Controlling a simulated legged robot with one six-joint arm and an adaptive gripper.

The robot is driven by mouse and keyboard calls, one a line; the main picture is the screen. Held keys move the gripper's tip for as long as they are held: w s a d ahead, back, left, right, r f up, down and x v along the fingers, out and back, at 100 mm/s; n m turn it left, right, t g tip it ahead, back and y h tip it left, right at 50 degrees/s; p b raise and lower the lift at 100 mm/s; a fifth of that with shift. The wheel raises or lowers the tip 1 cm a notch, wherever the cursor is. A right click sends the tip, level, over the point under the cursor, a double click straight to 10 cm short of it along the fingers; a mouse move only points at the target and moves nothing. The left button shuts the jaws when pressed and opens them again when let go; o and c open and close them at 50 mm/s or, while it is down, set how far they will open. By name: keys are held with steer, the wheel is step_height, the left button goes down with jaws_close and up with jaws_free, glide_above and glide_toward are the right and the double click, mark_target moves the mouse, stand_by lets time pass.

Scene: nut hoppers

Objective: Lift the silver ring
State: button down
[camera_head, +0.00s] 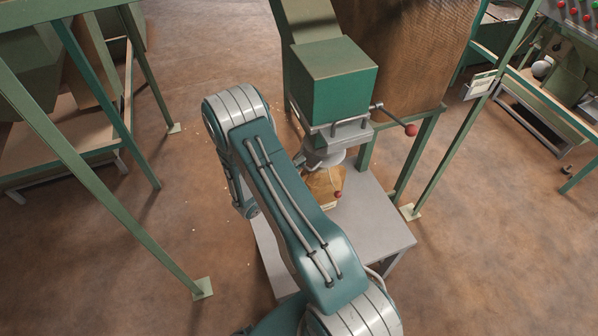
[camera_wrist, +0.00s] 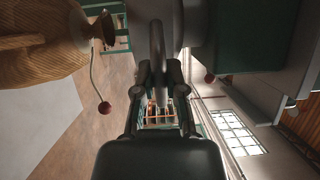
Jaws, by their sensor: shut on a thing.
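The silver ring (camera_wrist: 157,50) shows in the wrist view as a grey, rounded band, seen nearly edge-on. My gripper (camera_wrist: 160,80) is shut on it, with the fingers on either side of the band. The ring's far part is not clear against the grey metal behind it. In the head view my own arm hides the gripper, and I cannot make out the ring for sure under the green hopper box (camera_head: 335,85).
Another red-knobbed lever (camera_head: 410,130) sticks out from the hopper. Green posts stand around. Open floor lies at the right.

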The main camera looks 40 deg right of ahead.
steer(key=shift+r, duration=1.1)
steer(key=c, duration=0.7)
jaws_free()
steer(key=shift+a, duration=0.15)
steer(key=a, duration=0.4)
steer(key=s+a, duration=0.1)
steer(key=a, duration=0.6)
steer(key=shift+s+a+f, duration=0.3)
steer(key=shift+a+f, duration=0.05)
